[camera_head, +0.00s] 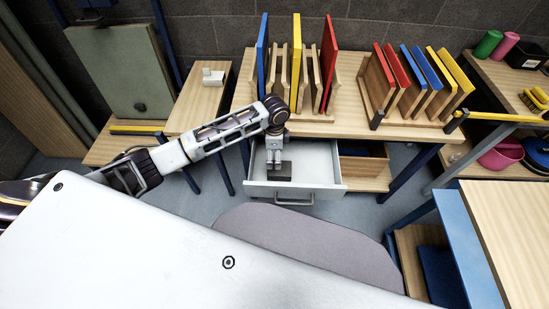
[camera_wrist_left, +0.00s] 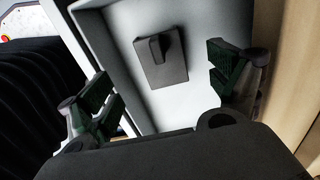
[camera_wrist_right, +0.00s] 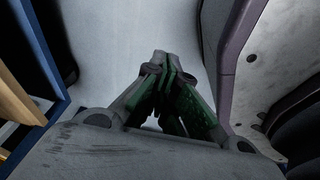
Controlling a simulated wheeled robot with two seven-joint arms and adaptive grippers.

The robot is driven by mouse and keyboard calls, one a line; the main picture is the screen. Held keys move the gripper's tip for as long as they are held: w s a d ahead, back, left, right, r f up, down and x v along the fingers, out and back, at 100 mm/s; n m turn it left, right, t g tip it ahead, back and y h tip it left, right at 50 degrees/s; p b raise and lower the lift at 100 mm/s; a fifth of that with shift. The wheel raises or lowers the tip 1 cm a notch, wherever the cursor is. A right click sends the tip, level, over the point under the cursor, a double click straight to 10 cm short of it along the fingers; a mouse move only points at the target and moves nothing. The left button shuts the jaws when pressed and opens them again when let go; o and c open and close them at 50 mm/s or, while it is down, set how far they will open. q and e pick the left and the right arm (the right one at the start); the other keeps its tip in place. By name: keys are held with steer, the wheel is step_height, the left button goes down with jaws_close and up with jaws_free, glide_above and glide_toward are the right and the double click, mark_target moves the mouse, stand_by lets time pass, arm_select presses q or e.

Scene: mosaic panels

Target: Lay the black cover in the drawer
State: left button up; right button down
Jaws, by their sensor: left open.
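The black cover (camera_wrist_left: 172,74), a dark plate with a raised grip, lies on the light floor of the open white drawer (camera_head: 318,160). In the head view the cover (camera_head: 287,174) shows below my left gripper (camera_head: 274,157), partly hidden by it. In the left wrist view my left gripper (camera_wrist_left: 160,80) is open, with its fingers apart on either side of the cover and not touching it. My right gripper (camera_wrist_right: 163,62) shows only in its wrist view, with its fingertips together and nothing seen between them, pointing at the grey floor.
The drawer is pulled out below a wooden table (camera_head: 330,122) bearing coloured panels in wooden racks (camera_head: 375,80). A grey rounded seat (camera_head: 300,235) stands in front of the drawer. A wooden bench (camera_head: 510,230) is at the right.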

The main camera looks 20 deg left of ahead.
arm_select(q)
steer(key=shift+r, duration=0.6)
arm_select(e)
steer(key=shift+s+a+f, duration=0.15)
steer(key=shift+s, duration=0.35)
steer(key=shift+w+a, duration=0.1)
steer(key=shift+w, duration=0.05)
stand_by(0.5)
arm_select(q)
steer(key=shift+s, duration=0.1)
